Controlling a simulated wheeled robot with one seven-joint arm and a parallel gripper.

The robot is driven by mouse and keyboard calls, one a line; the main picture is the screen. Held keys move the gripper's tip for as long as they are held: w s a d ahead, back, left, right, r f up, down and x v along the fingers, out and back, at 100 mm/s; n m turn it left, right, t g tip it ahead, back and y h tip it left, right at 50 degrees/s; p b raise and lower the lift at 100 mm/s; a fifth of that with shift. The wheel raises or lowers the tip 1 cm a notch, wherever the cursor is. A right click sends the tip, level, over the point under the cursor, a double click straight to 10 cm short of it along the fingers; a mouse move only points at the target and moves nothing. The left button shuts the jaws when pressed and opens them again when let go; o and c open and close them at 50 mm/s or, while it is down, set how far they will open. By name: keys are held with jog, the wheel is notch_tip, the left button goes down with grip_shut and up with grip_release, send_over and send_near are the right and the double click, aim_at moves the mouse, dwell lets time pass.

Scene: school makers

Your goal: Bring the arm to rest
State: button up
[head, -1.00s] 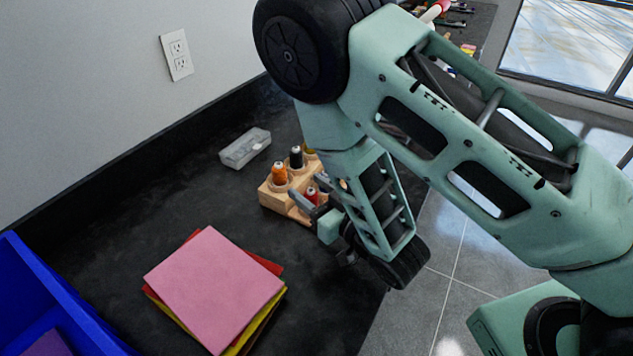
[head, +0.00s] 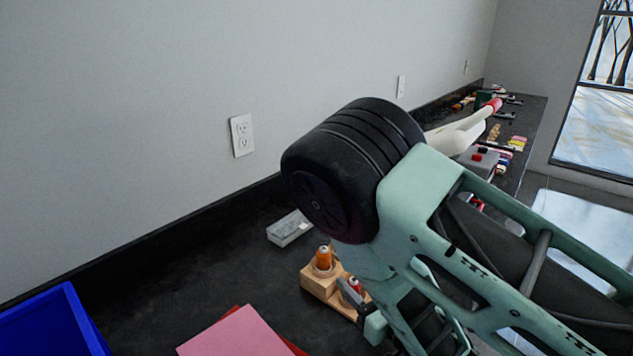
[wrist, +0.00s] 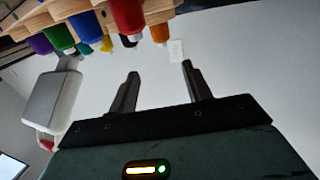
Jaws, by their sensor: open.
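My gripper (wrist: 160,72) is open, with nothing between its two fingers in the wrist view. In the head view one finger (head: 350,293) shows at the right side of a wooden spool holder (head: 316,284); my arm hides most of the gripper. The holder carries an orange spool (head: 323,260) and a red spool (head: 355,286). In the wrist view the holder (wrist: 50,18) and several coloured spools appear inverted along the top, beyond the fingertips. I cannot tell whether a finger touches the holder.
Pink and red sheets (head: 236,335) lie on the dark counter (head: 190,305), with a blue bin (head: 52,325) at the left. A clear box (head: 289,229) lies near the wall, which has an outlet (head: 242,135). Several small items crowd the far counter.

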jog(key=w+d+m+g+h, duration=0.5)
jog(key=d+h, duration=0.2)
jog(key=d, duration=0.3)
jog(key=s+d+r+g+h, duration=0.1)
jog(key=s+d+r+g, duration=0.8)
jog(key=s, duration=0.4)
jog(key=s+a+r+n+g+p, duration=0.1)
jog(key=s+a+r+n, duration=0.2)
jog(key=s+a+n, duration=0.4)
jog(key=s+a, duration=0.6)
jog(key=a, duration=0.4)
jog(key=shift+s+g+y, duration=0.2)
jog(key=shift+g+y, duration=0.1)
jog(key=shift+g, duration=0.1)
